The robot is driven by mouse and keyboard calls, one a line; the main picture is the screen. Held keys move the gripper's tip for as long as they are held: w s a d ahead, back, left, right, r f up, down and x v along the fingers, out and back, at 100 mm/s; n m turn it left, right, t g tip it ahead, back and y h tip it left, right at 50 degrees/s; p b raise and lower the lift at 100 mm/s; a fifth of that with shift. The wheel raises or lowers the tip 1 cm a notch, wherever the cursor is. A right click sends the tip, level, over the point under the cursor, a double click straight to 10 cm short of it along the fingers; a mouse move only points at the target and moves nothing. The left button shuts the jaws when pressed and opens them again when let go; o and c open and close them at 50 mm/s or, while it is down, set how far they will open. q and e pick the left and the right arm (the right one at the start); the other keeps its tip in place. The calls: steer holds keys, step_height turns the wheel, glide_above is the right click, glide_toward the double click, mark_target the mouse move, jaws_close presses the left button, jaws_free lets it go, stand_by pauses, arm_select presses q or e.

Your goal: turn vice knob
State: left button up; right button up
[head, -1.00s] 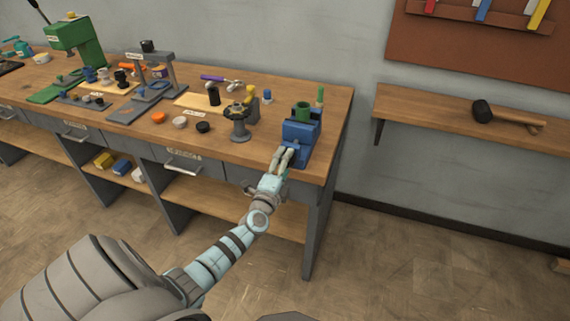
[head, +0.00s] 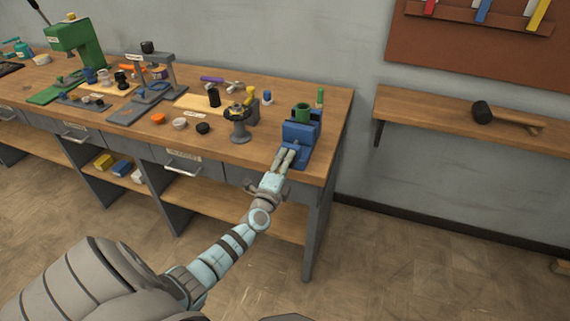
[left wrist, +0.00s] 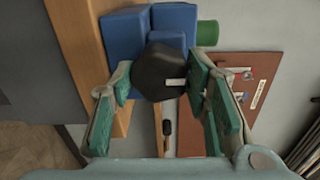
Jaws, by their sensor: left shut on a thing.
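The blue vice (head: 299,136) stands at the right end of the workbench, with a green cylinder (head: 303,112) at its top. My left gripper (head: 285,158) reaches the front of the vice. In the left wrist view the dark vice knob (left wrist: 163,72) sits in front of the blue vice body (left wrist: 124,40), between the green-padded fingers of my left gripper (left wrist: 165,90). The left gripper is shut on the knob. In the head view the fingers hide the knob. My right gripper is not in view.
The workbench (head: 250,155) holds a small dark stand (head: 239,125) left of the vice, with several caps and tools farther left. A mallet (head: 483,112) lies on the wall shelf (head: 440,115) at right.

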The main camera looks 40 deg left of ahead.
arm_select(q)
steer(key=shift+m, duration=8.6)
steer(key=shift+f, duration=0.1)
steer(key=o, duration=1.2)
steer(key=shift+c, duration=0.2)
steer(key=shift+s, duration=0.1)
